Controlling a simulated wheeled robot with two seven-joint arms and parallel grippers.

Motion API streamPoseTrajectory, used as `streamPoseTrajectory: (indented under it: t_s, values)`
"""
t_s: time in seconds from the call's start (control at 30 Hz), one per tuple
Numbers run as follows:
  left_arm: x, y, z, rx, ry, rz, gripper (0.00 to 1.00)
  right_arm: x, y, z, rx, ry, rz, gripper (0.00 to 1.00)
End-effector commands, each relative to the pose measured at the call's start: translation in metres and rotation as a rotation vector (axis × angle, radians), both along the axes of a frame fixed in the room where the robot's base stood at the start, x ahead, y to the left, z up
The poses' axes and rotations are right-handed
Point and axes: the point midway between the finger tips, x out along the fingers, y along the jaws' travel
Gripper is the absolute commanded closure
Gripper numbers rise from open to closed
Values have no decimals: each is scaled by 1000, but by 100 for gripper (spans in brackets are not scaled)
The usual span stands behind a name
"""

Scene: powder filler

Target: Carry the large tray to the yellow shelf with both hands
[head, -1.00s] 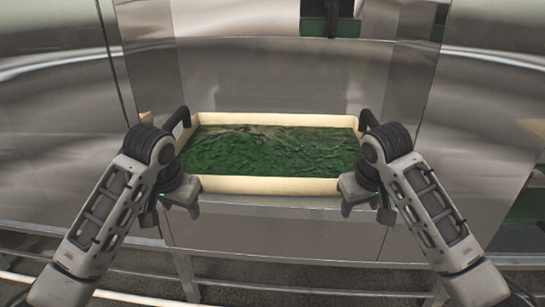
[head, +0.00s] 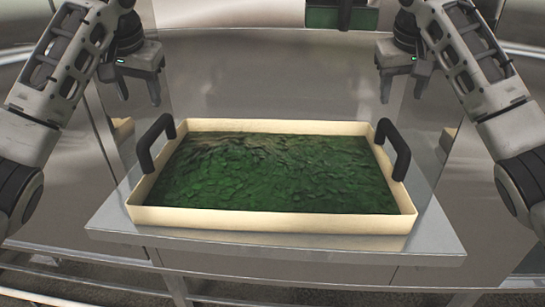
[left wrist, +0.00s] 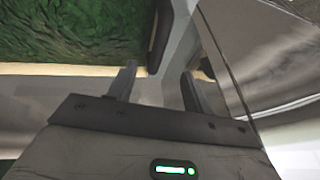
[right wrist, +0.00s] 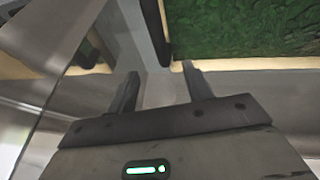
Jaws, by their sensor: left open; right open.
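The large tray (head: 270,222) is cream-coloured with black upright handles at its left and right ends. It is filled with dark green leafy material (head: 280,170) and rests on a metal shelf plate. My left gripper (head: 140,94) is open and empty, above and behind the left handle (head: 153,142). My right gripper (head: 402,92) is open and empty, above and behind the right handle (head: 394,148). Neither gripper touches the tray. Part of the tray shows in the left wrist view (left wrist: 75,69) and the right wrist view (right wrist: 260,63). I see no yellow shelf.
The metal plate (head: 275,245) extends a little beyond the tray on the sides and front. Shiny metal walls (head: 250,75) stand behind and beside it. A dark green part (head: 340,17) hangs above at the back. Metal rails (head: 175,288) run below.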

Motion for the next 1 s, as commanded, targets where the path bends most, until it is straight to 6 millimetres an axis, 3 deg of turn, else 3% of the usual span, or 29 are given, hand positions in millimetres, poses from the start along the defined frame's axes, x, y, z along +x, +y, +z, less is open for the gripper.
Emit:
streamPoseTrajectory:
  t_s: [0.23, 0.37, 1.0]
  values:
    - [1, 0, -2, -1, 0, -1, 50, 1, 0, -3, 0, 0, 0, 50]
    - [5, 0, -13, -4, 0, -4, 50, 5, -3, -14, 0, 4, -1, 50]
    - [51, 21, -122, 1, 4, 0, 50, 48, -27, -122, -1, 4, -1, 50]
